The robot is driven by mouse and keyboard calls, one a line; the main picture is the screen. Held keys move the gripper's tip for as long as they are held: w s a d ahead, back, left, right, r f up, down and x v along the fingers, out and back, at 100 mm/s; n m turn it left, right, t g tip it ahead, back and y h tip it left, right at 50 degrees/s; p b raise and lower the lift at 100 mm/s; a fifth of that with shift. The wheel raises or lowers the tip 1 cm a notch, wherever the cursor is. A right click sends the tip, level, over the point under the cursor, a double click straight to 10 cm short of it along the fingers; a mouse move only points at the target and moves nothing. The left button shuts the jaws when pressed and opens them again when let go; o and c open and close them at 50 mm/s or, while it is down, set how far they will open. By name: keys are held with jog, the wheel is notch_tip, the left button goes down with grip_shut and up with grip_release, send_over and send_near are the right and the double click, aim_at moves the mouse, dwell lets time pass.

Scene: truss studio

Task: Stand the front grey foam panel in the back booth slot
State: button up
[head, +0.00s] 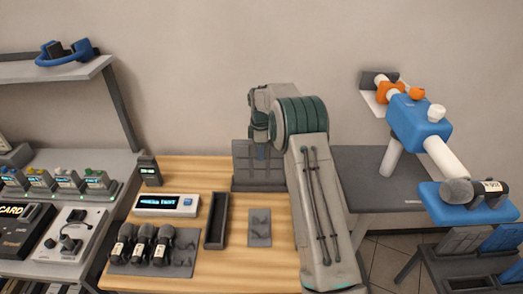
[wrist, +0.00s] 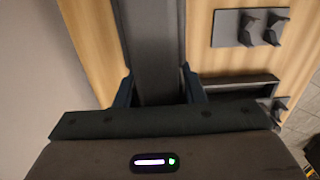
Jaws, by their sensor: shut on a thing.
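A grey foam panel (head: 243,157) stands upright at the back of the wooden table, over a dark grey base (head: 258,185) that looks like the booth. My gripper (head: 260,148) is at the panel's top and is shut on it. In the wrist view the panel (wrist: 158,85) sits between the two fingers of my gripper (wrist: 159,88). The panel's lower edge is at the base, but I cannot tell whether it is seated in a slot. My arm hides part of the panel's right side.
A narrow dark tray (head: 216,222) and a grey plate with hooks (head: 260,222) lie in front. Microphones (head: 142,245) and a display box (head: 167,204) are at the left. Bare wood lies between.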

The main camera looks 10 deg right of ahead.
jog(key=shift+f+b, duration=0.35)
jog(key=shift+f, duration=0.35)
jog(key=o, duration=1)
jog(key=shift+r, duration=0.1)
jog(key=shift+r+p, duration=3.5)
jog(key=shift+r, duration=2)
